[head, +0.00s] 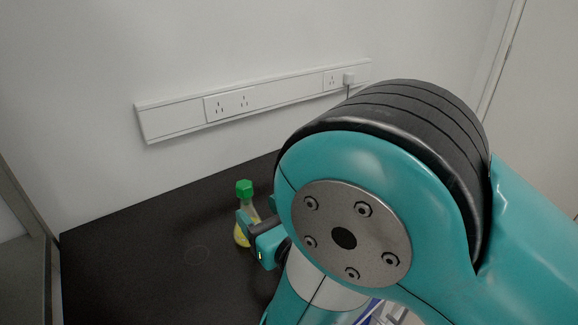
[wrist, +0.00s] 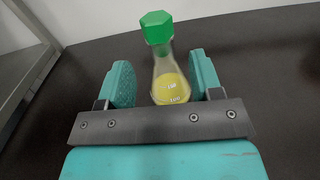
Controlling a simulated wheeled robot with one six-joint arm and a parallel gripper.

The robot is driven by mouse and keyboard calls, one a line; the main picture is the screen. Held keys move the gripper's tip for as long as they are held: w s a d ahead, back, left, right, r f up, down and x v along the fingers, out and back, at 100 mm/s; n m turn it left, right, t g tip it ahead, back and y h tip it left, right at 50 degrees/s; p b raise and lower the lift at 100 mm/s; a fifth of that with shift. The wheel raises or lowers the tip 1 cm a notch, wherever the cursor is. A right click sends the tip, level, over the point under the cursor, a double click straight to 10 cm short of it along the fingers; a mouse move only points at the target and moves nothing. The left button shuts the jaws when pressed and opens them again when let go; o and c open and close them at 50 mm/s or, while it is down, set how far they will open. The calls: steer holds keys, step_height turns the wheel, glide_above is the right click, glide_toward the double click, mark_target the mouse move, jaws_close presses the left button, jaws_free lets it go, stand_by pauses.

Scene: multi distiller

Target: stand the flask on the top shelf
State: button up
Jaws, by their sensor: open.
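The flask (head: 241,236) is a clear conical vessel with yellow liquid and a green cap. It stands upright on the black surface. In the wrist view the flask (wrist: 169,80) is between the two teal fingers of my gripper (wrist: 160,84), with visible gaps on both sides. My gripper is open, and in the head view my gripper (head: 258,222) is beside the flask. The bar of my gripper hides the flask's base in the wrist view.
The black surface (head: 140,250) is clear to the left of the flask, with a faint circle marked on it. A white wall with a socket strip (head: 250,102) stands behind. A grey metal frame (head: 40,250) borders the left side. My arm hides much of the right.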

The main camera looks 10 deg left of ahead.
mark_target(249, 199)
steer(key=shift+w+a+r+p, duration=0.35)
steer(key=shift+w+a+p, duration=0.15)
steer(key=shift+p, duration=0.75)
steer(key=shift+w+a+f+p, duration=0.3)
steer(key=shift+w+a+p, duration=0.1)
steer(key=shift+p, duration=0.5)
steer(key=p, duration=0.3)
steer(key=shift+w+a+r, duration=0.2)
steer(key=shift+a+r, duration=0.1)
steer(key=p, duration=0.3)
steer(key=shift+w+a, duration=0.15)
steer(key=p, duration=0.2)
steer(key=shift+w+a+f+p, duration=0.1)
steer(key=shift+p, duration=0.3)
steer(key=shift+w+a+f+p, duration=0.35)
steer(key=shift+w+a+p, duration=0.35)
steer(key=shift+w, duration=0.05)
steer(key=shift+p+x, duration=0.4)
steer(key=shift+x, duration=0.45)
steer(key=shift+f, duration=0.2)
jaws_close()
